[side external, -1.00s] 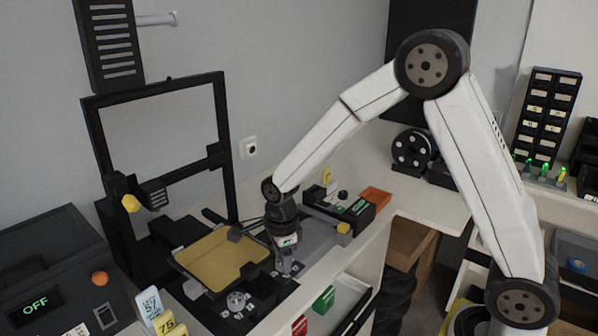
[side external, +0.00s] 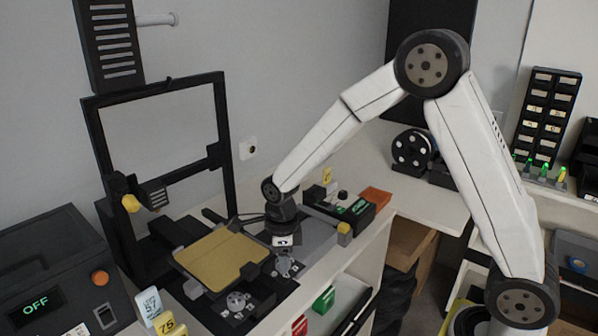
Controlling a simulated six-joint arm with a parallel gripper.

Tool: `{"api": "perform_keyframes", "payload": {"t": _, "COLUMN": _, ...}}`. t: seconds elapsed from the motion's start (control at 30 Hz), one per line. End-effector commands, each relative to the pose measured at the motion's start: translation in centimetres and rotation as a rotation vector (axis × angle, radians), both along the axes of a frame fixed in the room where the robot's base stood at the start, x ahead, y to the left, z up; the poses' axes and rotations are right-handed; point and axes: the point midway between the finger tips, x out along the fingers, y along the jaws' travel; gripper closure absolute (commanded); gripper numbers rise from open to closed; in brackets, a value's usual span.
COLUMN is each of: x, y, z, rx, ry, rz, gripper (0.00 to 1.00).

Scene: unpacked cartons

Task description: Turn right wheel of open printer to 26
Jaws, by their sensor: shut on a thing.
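The open printer (side external: 224,120) has a black upright frame and a yellow bed (side external: 215,262). Its right wheel (side external: 287,271) is a pale grey knob on the black base, at the bed's right corner. A similar left wheel (side external: 237,303) sits on the base at the front. My gripper (side external: 283,259) points down over the right wheel and is shut on it. The gripper body hides the wheel's top and back, and the fingertips are hard to make out. Any numbers around the wheel are too small to read.
A dark box with an "OFF" display (side external: 35,303) stands at left, with number tags 57 (side external: 150,303) and 75 (side external: 167,324) beside it. A grey unit with green labels (side external: 353,209) and an orange tray (side external: 376,198) lie right of the printer.

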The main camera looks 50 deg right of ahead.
Motion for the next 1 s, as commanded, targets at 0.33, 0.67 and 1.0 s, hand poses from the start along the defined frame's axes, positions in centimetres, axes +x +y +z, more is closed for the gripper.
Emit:
{"api": "perform_keyframes", "payload": {"t": 0.33, "x": 0.0, "y": 0.0, "z": 0.0, "rx": 0.0, "ry": 0.0, "rz": 0.0, "gripper": 0.16}}
{"api": "perform_keyframes", "payload": {"t": 0.67, "x": 0.0, "y": 0.0, "z": 0.9, "rx": 0.0, "ry": 0.0, "rz": 0.0, "gripper": 0.16}}
{"api": "perform_keyframes", "payload": {"t": 1.0, "x": 0.1, "y": 0.0, "z": 4.9, "rx": 0.0, "ry": -0.004, "rz": 0.0, "gripper": 0.16}}
